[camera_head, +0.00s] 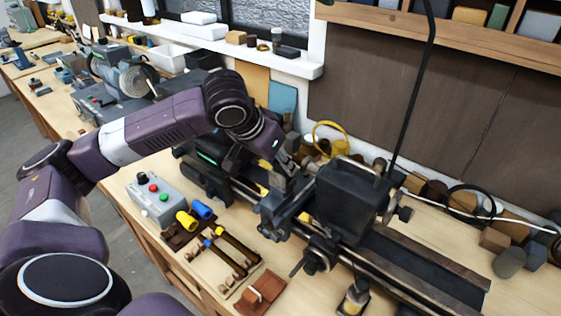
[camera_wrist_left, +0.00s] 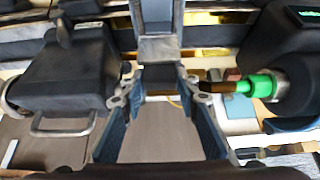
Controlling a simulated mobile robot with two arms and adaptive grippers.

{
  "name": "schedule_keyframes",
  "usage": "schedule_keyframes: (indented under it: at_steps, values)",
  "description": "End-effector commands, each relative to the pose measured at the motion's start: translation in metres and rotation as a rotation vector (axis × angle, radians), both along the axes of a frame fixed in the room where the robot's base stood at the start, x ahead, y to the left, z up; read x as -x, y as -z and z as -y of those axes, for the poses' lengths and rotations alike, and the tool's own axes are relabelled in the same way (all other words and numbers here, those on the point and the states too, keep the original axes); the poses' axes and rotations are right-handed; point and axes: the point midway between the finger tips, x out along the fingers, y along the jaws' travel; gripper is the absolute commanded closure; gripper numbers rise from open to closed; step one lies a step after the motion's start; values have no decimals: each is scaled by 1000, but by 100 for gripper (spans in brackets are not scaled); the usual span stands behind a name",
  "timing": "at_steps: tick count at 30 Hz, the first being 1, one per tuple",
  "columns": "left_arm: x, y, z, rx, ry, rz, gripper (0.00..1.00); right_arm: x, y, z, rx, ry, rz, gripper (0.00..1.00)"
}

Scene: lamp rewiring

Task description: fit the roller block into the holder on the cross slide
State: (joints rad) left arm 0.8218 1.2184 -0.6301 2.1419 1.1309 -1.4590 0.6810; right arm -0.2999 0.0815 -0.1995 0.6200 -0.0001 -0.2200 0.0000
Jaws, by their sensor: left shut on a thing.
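My left gripper (camera_head: 284,174) reaches down over the lathe (camera_head: 345,200) from the left, close to the cross slide (camera_head: 285,212). A bright green piece (camera_wrist_left: 256,84) sticks out of the chuck (camera_wrist_left: 288,85) right of the fingers. My right gripper is out of view.
A control box (camera_head: 155,200) with coloured buttons stands at the bench's front. Tools with blue and yellow handles (camera_head: 202,210) lie in a wooden rack beside it. A brown block (camera_head: 262,290) is nearer. Blocks and cylinders crowd the back right. A yellow handwheel (camera_head: 330,137) stands behind the lathe.

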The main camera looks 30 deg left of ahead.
Motion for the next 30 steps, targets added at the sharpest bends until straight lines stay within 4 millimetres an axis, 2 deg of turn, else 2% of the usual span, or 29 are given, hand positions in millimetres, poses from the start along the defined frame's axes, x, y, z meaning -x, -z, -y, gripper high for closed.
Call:
schedule_keyframes:
  at_steps: [25,26,30]
  values:
    - [0,13,0,0,0,1,95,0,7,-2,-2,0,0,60]
    - [0,13,0,0,0,0,70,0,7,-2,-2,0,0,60]
    - [0,13,0,0,0,0,54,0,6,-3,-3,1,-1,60]
